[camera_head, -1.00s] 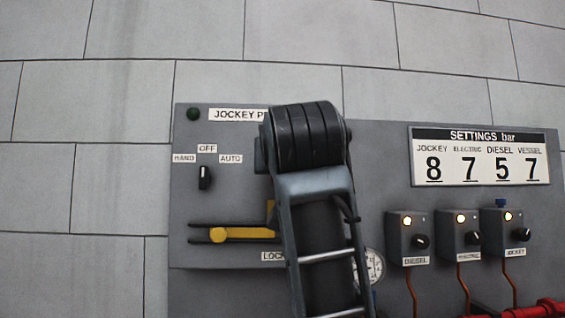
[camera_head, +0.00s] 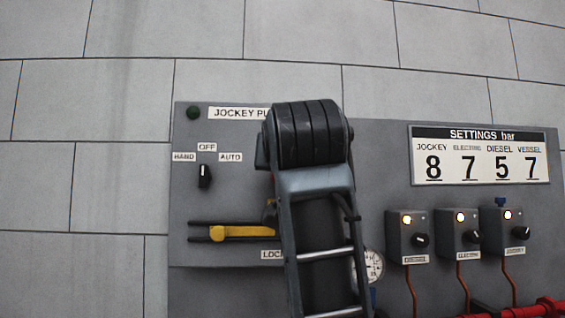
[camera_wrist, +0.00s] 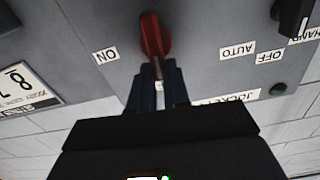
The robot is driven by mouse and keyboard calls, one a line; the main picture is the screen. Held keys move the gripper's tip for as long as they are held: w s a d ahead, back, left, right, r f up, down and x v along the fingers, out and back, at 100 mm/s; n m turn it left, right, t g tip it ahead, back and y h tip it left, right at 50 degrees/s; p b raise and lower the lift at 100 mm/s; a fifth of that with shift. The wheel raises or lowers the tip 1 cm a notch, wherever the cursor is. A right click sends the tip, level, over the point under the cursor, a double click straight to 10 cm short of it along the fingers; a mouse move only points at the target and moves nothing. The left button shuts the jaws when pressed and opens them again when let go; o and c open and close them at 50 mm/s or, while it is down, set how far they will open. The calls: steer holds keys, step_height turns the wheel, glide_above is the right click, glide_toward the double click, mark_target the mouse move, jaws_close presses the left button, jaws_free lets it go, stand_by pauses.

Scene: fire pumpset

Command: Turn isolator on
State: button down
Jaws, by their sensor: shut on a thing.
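The red isolator handle (camera_wrist: 153,38) shows in the wrist view on the grey panel, with an ON label (camera_wrist: 105,54) to its left. The wrist picture is upside down. My gripper (camera_wrist: 158,76) is shut on the handle's near end, with a dark finger on each side. The handle's length runs roughly up and down in that view, not pointing at the ON label. In the head view my arm hides the isolator and my gripper.
The jockey pump panel (camera_head: 185,135) carries a black selector knob (camera_head: 204,176) and a yellow lever (camera_head: 245,232) left of my arm. Several switch boxes (camera_head: 405,232), a gauge (camera_head: 374,266) and a settings sign (camera_head: 480,156) are to the right.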

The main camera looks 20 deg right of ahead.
steer(key=shift+s+d+f+m+b, duration=0.1)
steer(key=shift+d+f+m+b, duration=0.6)
steer(key=shift+m, duration=2.15)
steer(key=shift+s+d+f+m+b, duration=0.2)
steer(key=shift+m+b, duration=0.95)
steer(key=shift+m, duration=1.65)
steer(key=shift+s+d+f+m+b, duration=0.2)
steer(key=shift+f+m+b, duration=0.5)
steer(key=shift+m, duration=2.15)
steer(key=shift+w+r, duration=0.1)
steer(key=shift+r, duration=0.1)
steer(key=c, duration=1.1)
jaws_free()
steer(key=b+v, duration=0.1)
steer(key=v, duration=0.6)
steer(key=shift+s+b, duration=0.35)
steer(key=shift+b, duration=0.05)
steer(key=shift+a, duration=0.1)
